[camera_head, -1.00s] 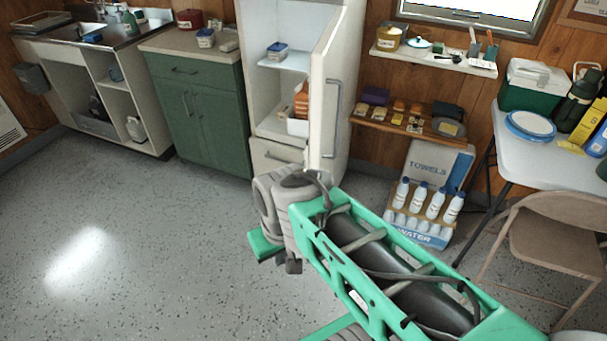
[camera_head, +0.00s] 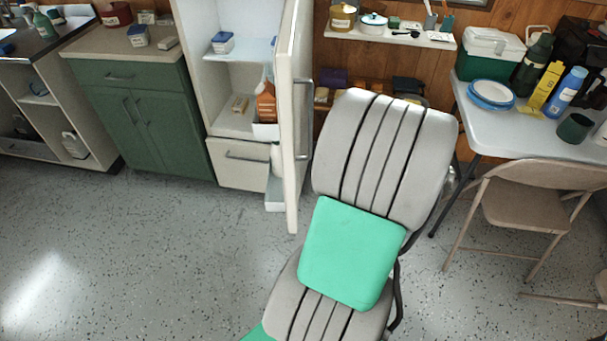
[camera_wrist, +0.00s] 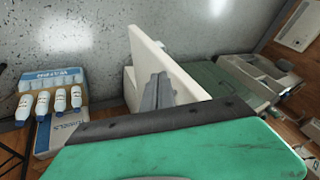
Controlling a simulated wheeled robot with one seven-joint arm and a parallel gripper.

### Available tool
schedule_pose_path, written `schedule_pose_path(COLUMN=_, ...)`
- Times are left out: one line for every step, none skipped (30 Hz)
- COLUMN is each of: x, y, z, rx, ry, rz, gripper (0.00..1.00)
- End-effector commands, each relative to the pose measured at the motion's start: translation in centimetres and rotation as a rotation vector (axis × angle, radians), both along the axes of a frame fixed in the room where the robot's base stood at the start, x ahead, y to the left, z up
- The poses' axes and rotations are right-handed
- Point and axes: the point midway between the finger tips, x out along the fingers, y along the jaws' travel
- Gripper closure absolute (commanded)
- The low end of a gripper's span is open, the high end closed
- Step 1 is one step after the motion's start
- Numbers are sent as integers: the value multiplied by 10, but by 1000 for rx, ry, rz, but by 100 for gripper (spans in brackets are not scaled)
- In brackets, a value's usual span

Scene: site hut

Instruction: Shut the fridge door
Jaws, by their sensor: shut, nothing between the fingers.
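The white fridge (camera_head: 205,95) stands at the back, against the wall. Its tall door (camera_head: 291,190) is open and sticks out toward me, seen nearly edge-on, with a grey bar handle (camera_head: 308,120) on its right-hand face. In the wrist view, the white door panel (camera_wrist: 178,62) rises just beyond my gripper (camera_wrist: 158,82). My gripper's grey fingers are together and empty, overlapping the panel in the picture. I cannot tell whether they touch it. In the head view my gripper is hidden, and my arm stands to the right of the door.
Inside the fridge are a blue-lidded box (camera_head: 222,42), orange items (camera_head: 266,100) and a drawer (camera_head: 240,165). A green cabinet (camera_head: 140,120) stands left. A folding chair (camera_head: 535,205) and table (camera_head: 480,90) stand right. Floor in front and left is clear.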

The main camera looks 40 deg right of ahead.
Motion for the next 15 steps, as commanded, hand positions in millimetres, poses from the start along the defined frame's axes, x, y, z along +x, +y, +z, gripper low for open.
schedule_pose_path(x=-11, y=-18, z=-1, rx=10, ry=-26, rz=-41, gripper=100)
schedule_pose_path(x=-15, y=-25, z=-2, rx=14, ry=-41, rz=-55, gripper=100)
schedule_pose_path(x=-18, y=-33, z=-1, rx=15, ry=-57, rz=-69, gripper=100)
schedule_pose_path(x=-20, y=-36, z=-2, rx=16, ry=-64, rz=-75, gripper=100)
schedule_pose_path(x=-21, y=-38, z=-3, rx=17, ry=-69, rz=-79, gripper=100)
schedule_pose_path(x=-20, y=-39, z=-5, rx=19, ry=-71, rz=-81, gripper=100)
schedule_pose_path(x=-19, y=-39, z=-7, rx=19, ry=-73, rz=-80, gripper=100)
schedule_pose_path(x=-17, y=-38, z=-9, rx=19, ry=-73, rz=-80, gripper=100)
schedule_pose_path(x=-13, y=-37, z=-14, rx=19, ry=-73, rz=-78, gripper=100)
schedule_pose_path(x=-10, y=-36, z=-18, rx=20, ry=-72, rz=-76, gripper=100)
schedule_pose_path(x=-7, y=-35, z=-23, rx=20, ry=-71, rz=-77, gripper=100)
schedule_pose_path(x=-2, y=-34, z=-29, rx=20, ry=-70, rz=-76, gripper=100)
schedule_pose_path(x=3, y=-34, z=-34, rx=21, ry=-71, rz=-76, gripper=100)
schedule_pose_path(x=6, y=-33, z=-40, rx=20, ry=-70, rz=-76, gripper=100)
schedule_pose_path(x=12, y=-31, z=-47, rx=21, ry=-69, rz=-76, gripper=100)
